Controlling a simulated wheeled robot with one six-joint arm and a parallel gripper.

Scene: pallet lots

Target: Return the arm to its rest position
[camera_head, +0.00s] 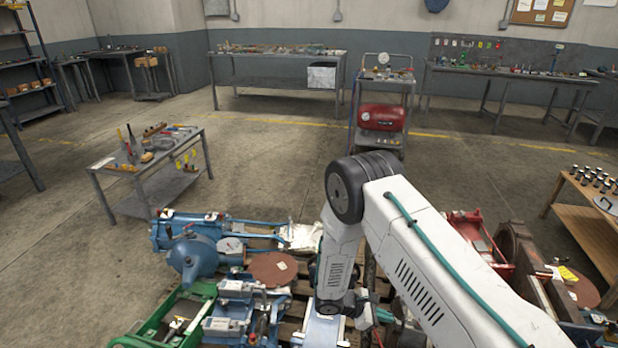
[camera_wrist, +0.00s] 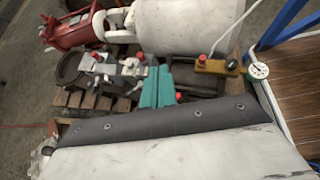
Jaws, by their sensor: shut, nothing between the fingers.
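My arm (camera_head: 425,250) reaches in from the lower right of the head view. It bends at a dark elbow joint and its forearm (camera_head: 337,255) points down over the pallet lots. The forearm's lower end is close above or among machine parts; the clearance cannot be told. My gripper's fingers cannot be made out in either view. No held object shows. The wrist view looks down at several parts on a wooden pallet, with large white, dark-edged surfaces close to the camera.
Blue machines (camera_head: 190,250), a brown disc (camera_head: 273,269) and a green frame (camera_head: 165,322) crowd the lower left. Red parts (camera_head: 480,240) lie right of my arm. A wooden table (camera_head: 590,222) stands at right, a metal table (camera_head: 165,165) at left.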

